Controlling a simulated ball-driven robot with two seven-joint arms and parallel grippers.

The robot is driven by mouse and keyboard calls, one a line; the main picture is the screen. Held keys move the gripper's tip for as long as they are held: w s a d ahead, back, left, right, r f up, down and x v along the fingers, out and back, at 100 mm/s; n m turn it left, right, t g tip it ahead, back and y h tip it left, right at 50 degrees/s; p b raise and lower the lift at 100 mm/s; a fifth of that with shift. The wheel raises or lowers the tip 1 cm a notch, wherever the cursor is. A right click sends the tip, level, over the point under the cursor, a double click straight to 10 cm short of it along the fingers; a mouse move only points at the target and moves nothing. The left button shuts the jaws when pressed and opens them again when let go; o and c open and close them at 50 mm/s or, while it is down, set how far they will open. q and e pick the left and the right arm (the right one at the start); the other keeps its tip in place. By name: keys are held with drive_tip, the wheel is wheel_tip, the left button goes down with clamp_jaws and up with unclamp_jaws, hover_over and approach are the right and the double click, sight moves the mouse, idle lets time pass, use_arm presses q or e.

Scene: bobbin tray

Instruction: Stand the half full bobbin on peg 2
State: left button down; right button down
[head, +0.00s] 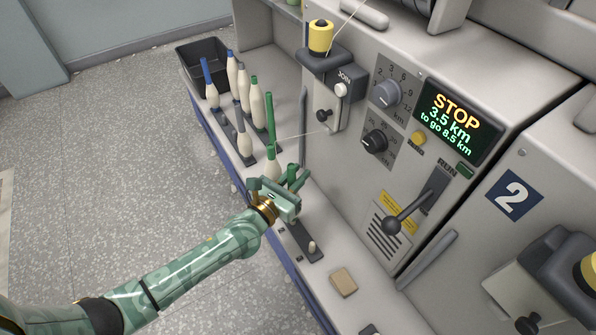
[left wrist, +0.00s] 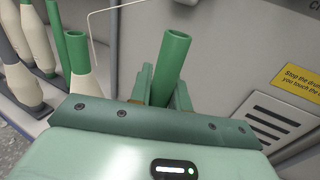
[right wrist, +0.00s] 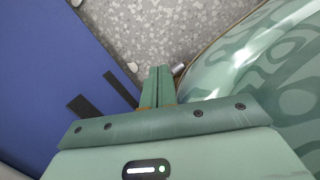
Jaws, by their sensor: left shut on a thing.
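My left gripper (head: 290,187) is shut on a green tube (left wrist: 172,62), whose bare open top sticks up between the fingers. The tube's green top also shows in the head view (head: 292,172). Its lower part is hidden by the gripper, so I cannot tell how much yarn it carries. A green-topped bobbin with cream yarn (head: 271,165) stands just behind the gripper. A dark peg strip (head: 299,236) with a pale peg (head: 312,247) runs in front of the gripper; no peg numbers are legible. My right gripper (right wrist: 158,88) shows only in its wrist view, shut and empty.
Several blue-topped and green-topped bobbins (head: 244,85) and a bare green tube (head: 270,122) stand further back on the ledge. A dark bin (head: 192,56) is behind them. A thread runs to the joiner (head: 330,105). A tan block (head: 343,281) lies on the front ledge.

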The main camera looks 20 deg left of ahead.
use_arm(q)
drive_tip(key=shift+f+b, duration=0.4)
drive_tip(key=shift+f, duration=0.45)
use_arm(e)
drive_tip(key=shift+n+t, duration=0.3)
drive_tip(key=shift+w+a+r, duration=0.1)
drive_tip(key=shift+w+r, duration=0.2)
drive_tip(key=shift+w, duration=0.5)
drive_tip(key=shift+w+d+r, duration=0.1)
drive_tip(key=shift+w+r, duration=0.15)
drive_tip(key=shift+w, duration=0.6)
drive_tip(key=shift+w+a+r, duration=0.1)
drive_tip(key=shift+w+r, duration=0.2)
drive_tip(key=shift+w, duration=0.5)
drive_tip(key=shift+s, duration=0.15)
use_arm(q)
drive_tip(key=shift+f+b, duration=0.5)
drive_tip(key=shift+b, duration=0.1)
use_arm(e)
drive_tip(key=shift+s+f, duration=0.15)
drive_tip(key=shift+f, duration=0.3)
use_arm(q)
drive_tip(key=c, duration=1.6)
unclamp_jaws()
drive_tip(key=shift+s, duration=0.1)
